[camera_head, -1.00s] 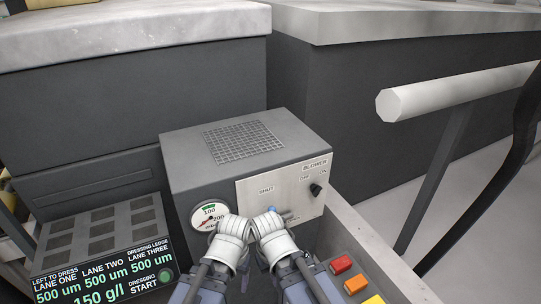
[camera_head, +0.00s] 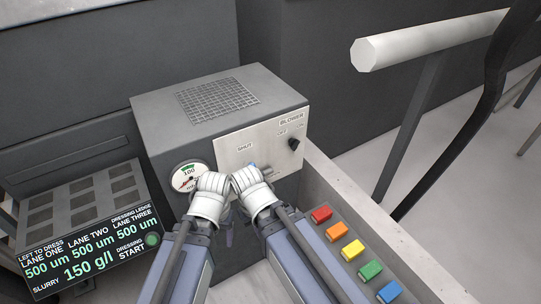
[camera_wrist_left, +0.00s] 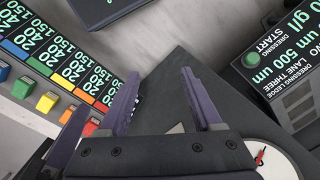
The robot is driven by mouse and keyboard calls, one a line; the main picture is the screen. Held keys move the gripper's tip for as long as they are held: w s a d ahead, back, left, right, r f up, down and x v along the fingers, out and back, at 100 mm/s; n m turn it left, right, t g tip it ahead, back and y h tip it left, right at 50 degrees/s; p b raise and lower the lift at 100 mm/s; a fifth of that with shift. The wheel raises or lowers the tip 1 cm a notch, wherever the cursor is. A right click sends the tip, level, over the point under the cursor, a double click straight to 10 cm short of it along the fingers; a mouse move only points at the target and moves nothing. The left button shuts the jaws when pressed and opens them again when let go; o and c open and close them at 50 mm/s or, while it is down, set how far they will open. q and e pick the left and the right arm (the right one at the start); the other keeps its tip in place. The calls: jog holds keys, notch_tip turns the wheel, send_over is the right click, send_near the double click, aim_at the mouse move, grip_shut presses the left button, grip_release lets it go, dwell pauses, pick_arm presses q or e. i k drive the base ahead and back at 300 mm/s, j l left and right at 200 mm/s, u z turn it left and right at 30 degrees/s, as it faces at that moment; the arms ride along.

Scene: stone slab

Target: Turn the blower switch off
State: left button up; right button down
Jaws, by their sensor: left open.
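The blower switch (camera_head: 294,144) is a small black knob at the right of the pale panel (camera_head: 228,152) on a grey box (camera_head: 160,118). It sits under the labels OFF and ON and seems tilted towards ON, though it is small. In the head view my left gripper (camera_head: 229,237) is mostly hidden between my arm links, low in front of the box. In the left wrist view my left gripper (camera_wrist_left: 150,95) is open and empty, its purple fingers apart.
A round gauge (camera_head: 189,177) and a blue part (camera_head: 252,166) by the label SHUT share the box front. A display (camera_head: 90,245) stands left. Coloured buttons (camera_head: 352,249) line the right ledge. A pale bar (camera_head: 430,40) juts in at upper right.

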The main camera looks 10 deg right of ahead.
aim_at(295, 143)
jog(key=l+z, duration=0.15)
jog(key=z, duration=0.2)
jog(key=l+z, duration=0.2)
jog(key=z, duration=0.15)
jog(key=i+l+z, duration=0.1)
jog(key=z, duration=0.25)
